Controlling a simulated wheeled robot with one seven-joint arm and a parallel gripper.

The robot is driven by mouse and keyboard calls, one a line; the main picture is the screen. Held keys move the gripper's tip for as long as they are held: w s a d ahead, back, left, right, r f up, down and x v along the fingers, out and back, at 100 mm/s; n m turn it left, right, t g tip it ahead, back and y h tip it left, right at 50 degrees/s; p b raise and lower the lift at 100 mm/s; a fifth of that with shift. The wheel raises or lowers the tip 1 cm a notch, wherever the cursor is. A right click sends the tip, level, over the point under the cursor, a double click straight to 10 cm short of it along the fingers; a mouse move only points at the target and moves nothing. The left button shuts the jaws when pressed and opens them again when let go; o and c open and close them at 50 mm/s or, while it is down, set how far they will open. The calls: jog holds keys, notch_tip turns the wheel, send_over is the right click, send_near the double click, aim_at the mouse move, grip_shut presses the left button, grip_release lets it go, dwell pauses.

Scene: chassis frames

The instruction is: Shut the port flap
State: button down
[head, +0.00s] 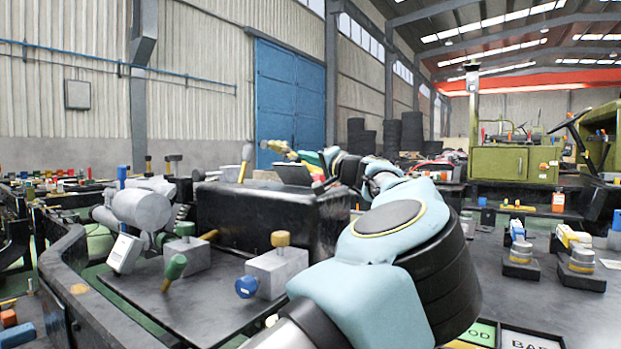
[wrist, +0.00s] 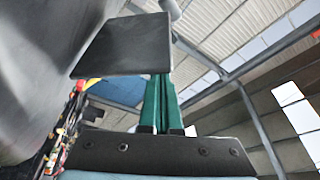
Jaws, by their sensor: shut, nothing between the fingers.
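The port flap appears to be a small dark plate (head: 292,174) standing tilted up above the top of a long black box (head: 265,217) in the head view. In the wrist view it shows as a flat dark grey panel (wrist: 125,45). My gripper (head: 313,158) is beside the flap at the far end of my outstretched arm, small and partly mixed with colored things behind it. In the wrist view my gripper's green fingers (wrist: 161,78) are shut together with nothing between them. Their tips are close to the panel's lower right edge; I cannot tell whether they touch it.
Grey blocks with a green-handled valve (head: 174,268) and a blue knob (head: 247,286) stand on the dark plate before the box. A grey cylinder (head: 144,208) is at the left. Labelled trays (head: 531,340) lie at lower right. A green vehicle (head: 512,163) stands behind.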

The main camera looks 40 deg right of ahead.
aim_at(297, 165)
jog(key=shift+s+a+f+b, duration=0.25)
jog(key=shift+a+b, duration=0.45)
jog(key=shift+b, duration=0.45)
jog(key=shift+s+a+f+b, duration=0.1)
jog(key=shift+a+f+b, duration=0.45)
jog(key=shift+b, duration=0.65)
jog(key=shift+s+a+f+b, duration=0.2)
jog(key=shift+a+b, duration=0.6)
jog(key=shift+b, duration=0.35)
jog(key=shift+a, duration=0.1)
jog(key=shift+r, duration=0.15)
